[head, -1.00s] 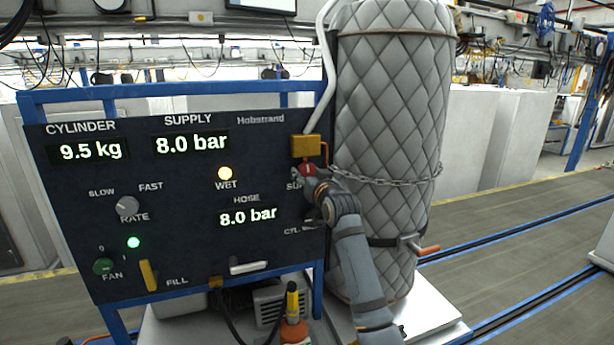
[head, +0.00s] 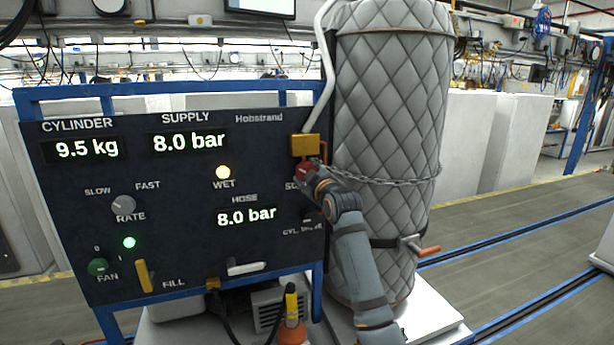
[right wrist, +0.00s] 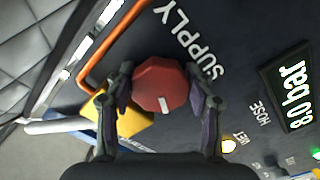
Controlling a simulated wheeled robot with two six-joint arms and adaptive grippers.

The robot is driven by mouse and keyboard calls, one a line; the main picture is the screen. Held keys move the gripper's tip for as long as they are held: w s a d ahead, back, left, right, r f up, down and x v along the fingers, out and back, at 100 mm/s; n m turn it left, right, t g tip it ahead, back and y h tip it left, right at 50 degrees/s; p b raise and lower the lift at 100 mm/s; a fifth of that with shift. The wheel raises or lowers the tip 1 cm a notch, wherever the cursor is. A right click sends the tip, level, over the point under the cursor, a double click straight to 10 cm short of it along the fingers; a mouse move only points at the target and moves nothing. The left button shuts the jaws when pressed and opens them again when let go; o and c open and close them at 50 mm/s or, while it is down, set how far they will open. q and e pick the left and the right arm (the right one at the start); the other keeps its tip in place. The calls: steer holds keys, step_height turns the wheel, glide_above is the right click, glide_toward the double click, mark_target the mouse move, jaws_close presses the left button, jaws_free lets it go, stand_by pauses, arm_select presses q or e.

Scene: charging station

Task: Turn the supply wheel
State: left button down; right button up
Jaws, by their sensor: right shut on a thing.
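The red supply wheel (right wrist: 160,86) is an eight-sided knob with a white mark, beside the SUPPLY label in the right wrist view. My right gripper (right wrist: 162,98) is shut on it, one finger on each side. In the head view the wheel (head: 303,169) shows as a small red patch at the panel's right edge, partly hidden by my right gripper (head: 311,177). The supply display (head: 189,142) reads 8.0 bar and the hose display (head: 246,216) reads 8.0 bar. My left gripper is not in view.
A yellow block (head: 305,146) with a white pipe sits just above the wheel. A quilted grey cylinder (head: 388,120) with a chain (head: 385,181) stands close at the right. The panel (head: 90,220) carries other knobs, a yellow lever (head: 146,276) and a lit WET lamp (head: 223,172).

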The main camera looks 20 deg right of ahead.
steer(key=shift+n, duration=2.1)
steer(key=o, duration=1.2)
steer(key=shift+w, duration=0.15)
steer(key=shift+d+r, duration=0.1)
steer(key=s, duration=0.8)
steer(key=shift+d, duration=0.1)
